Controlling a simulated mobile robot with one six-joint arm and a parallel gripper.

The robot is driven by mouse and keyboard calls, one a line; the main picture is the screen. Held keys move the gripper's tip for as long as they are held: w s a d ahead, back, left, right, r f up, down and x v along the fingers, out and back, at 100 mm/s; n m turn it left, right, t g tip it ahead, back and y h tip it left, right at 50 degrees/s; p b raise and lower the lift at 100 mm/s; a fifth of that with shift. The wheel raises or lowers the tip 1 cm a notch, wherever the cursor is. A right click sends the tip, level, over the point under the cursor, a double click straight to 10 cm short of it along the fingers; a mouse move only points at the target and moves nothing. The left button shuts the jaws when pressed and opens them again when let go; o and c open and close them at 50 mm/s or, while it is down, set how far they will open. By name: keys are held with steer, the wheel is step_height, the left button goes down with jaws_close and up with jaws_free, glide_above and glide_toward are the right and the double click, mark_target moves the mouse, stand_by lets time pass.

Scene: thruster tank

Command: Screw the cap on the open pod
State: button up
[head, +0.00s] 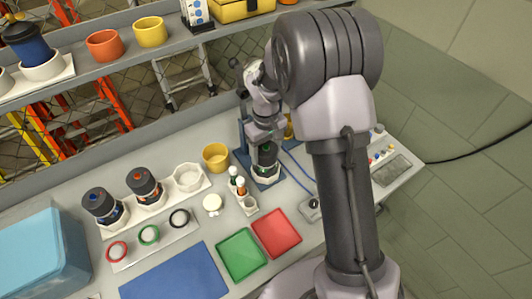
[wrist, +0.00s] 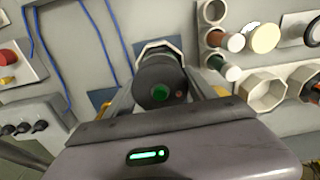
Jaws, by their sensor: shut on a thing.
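In the head view a dark pod with a green band (head: 266,155) stands in a white hexagonal holder (head: 265,175) on a blue base. My gripper (head: 264,141) comes down over it and is shut on it. In the wrist view the pod's round dark face (wrist: 150,96) with a green centre shows between the fingers (wrist: 162,90), with the white holder rim (wrist: 160,48) behind. I cannot tell whether this pod is open or capped. A round cream disc (head: 212,204), possibly the cap, lies on the bench to the left; it also shows in the wrist view (wrist: 264,38).
Two dark pods, blue-marked (head: 103,203) and red-marked (head: 145,185), stand in white holders beside an empty one (head: 188,177). A small vial rack (head: 248,203) and a yellow cup (head: 215,157) are close by. Red (head: 277,233) and green (head: 241,254) trays lie in front.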

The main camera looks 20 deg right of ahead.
steer(key=shift+m, duration=0.6)
steer(key=o, duration=1.3)
steer(key=shift+d, duration=0.1)
steer(key=shift+o, duration=0.2)
